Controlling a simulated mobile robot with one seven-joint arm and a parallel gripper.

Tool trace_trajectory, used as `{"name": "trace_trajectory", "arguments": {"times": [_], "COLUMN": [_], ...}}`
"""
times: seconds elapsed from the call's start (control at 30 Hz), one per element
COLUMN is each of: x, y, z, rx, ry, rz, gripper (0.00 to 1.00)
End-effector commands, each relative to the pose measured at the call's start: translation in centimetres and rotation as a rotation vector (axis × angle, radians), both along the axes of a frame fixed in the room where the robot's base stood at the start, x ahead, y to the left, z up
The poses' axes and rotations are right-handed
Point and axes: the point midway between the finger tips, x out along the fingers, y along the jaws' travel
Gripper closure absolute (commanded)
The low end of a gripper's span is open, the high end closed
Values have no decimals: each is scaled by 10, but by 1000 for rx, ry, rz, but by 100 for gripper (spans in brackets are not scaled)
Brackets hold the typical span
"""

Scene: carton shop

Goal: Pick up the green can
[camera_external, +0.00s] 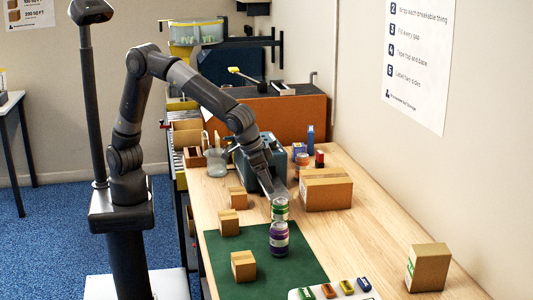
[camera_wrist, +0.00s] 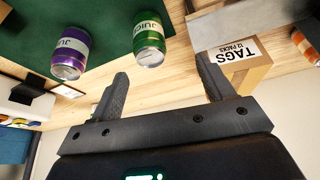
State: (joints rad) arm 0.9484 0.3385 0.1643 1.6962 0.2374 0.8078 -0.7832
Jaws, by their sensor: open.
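The green can (camera_external: 279,209) stands upright near the far edge of the green mat (camera_external: 222,258) on the wooden bench. It also shows at the top of the wrist view (camera_wrist: 148,38), with a silver lid and a white label band. My gripper (camera_external: 272,188) is just behind and above the can in the external view. A purple can (camera_external: 279,239) stands close in front of the green one.
A cardboard carton (camera_external: 326,190) stands right of the can. Small boxes (camera_external: 228,222) stand along the mat's left side. A tray with several coloured items (camera_external: 346,287) is at the front. Another carton (camera_external: 428,267) stands at front right. Bare bench lies between the cartons.

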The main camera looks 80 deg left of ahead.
Motion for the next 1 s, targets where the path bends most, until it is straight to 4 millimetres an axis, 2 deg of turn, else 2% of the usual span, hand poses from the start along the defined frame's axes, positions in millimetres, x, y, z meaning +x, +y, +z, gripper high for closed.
{"name": "trace_trajectory", "arguments": {"times": [0.03, 0.1, 0.2, 0.5, 0.77, 1.0], "x": [-2, -3, -2, 14, 24, 39], "y": [-11, -20, -24, -26, -25, -25], "z": [-6, -10, -15, -54, -74, -106], "rx": [4, 5, 6, 7, 5, 7], "ry": [-2, -4, -5, -4, -5, -3], "rz": [-6, -8, -8, -6, -6, -8], "gripper": [26, 26, 26, 26, 26, 26]}}
